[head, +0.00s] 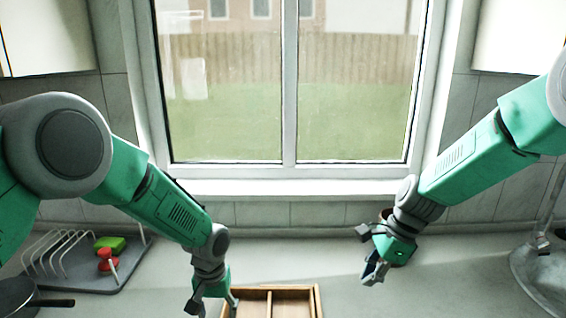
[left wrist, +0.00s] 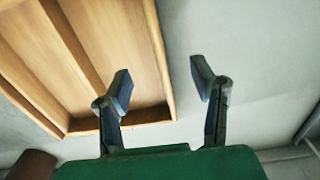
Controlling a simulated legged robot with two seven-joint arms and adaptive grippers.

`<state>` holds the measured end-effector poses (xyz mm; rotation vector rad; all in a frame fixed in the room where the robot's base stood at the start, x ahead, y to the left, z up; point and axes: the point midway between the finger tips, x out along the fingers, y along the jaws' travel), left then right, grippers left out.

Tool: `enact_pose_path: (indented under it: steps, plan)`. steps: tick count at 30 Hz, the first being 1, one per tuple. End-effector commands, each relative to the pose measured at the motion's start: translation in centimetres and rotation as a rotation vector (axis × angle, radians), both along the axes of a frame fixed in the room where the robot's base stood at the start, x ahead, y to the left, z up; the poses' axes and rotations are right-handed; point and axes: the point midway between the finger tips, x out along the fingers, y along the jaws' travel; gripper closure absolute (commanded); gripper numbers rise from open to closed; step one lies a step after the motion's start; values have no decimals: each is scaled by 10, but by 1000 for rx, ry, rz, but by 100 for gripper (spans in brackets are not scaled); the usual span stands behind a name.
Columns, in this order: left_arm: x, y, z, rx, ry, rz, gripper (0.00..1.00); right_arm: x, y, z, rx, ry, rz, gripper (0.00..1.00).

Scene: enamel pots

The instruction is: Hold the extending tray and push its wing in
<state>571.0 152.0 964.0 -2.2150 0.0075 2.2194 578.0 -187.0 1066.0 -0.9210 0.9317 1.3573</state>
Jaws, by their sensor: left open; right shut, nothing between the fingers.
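The wooden extending tray (head: 318,302) lies on the counter at the bottom middle of the head view, cut off by the lower edge. Dividers split it into compartments. In the left wrist view the tray (left wrist: 157,55) fills the upper left. My left gripper (head: 217,303) is at the tray's left end. In its wrist view the open fingers (left wrist: 162,83) appear on either side of a tray wall, with one over the inside. I cannot tell how deep they reach. My right gripper (head: 375,272) is shut and empty, above the counter to the right of the tray. The wing cannot be made out separately.
The window is behind.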

Motion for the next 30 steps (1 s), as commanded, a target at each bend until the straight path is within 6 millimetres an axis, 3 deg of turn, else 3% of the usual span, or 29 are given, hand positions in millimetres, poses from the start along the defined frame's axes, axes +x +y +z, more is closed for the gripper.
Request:
enact_pose_path:
  steps: [8,21,30]
  plan:
    - [0,0,6,0,-1,0,49,0,0,0,0,-1,0,100]
    - [2,-1,91,0,-3,0,49,0,0,0,0,-1,0,100]
    - [2,-1,121,1,2,0,49,0,0,3,0,0,0,100]
